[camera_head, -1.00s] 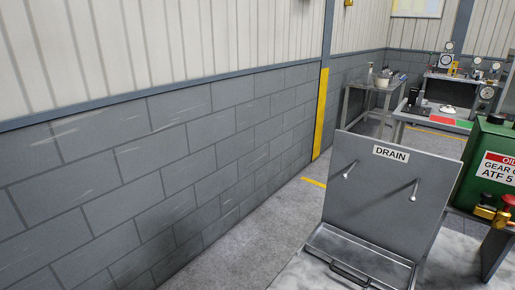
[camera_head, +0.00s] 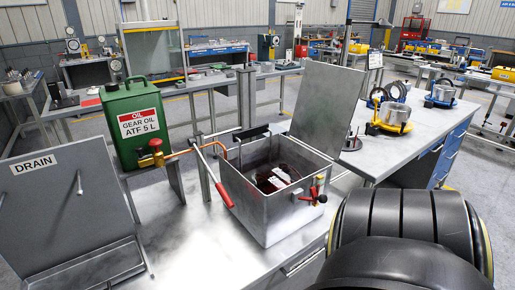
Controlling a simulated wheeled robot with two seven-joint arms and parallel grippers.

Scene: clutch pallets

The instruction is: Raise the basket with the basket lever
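A grey metal tank (camera_head: 268,212) stands on the steel bench, its lid (camera_head: 328,108) raised at the back right. A lever (camera_head: 212,176) with a red grip (camera_head: 224,194) slopes down along the tank's left side, its grip end lowest and toward me. Inside the open tank is dark red liquid or shadow with a pale labelled piece (camera_head: 278,178) in it. A black handle (camera_head: 251,133) shows at the tank's back left rim. I cannot clearly make out the basket itself. Neither gripper shows; a large black rounded part at lower right seems to be my arm.
A green oil can (camera_head: 134,122) with a brass valve and copper pipe stands left of the tank. A DRAIN panel and tray (camera_head: 64,205) are at far left. A red-handled valve (camera_head: 318,190) sits on the tank's front right. Bare bench (camera_head: 180,240) lies in front of the lever.

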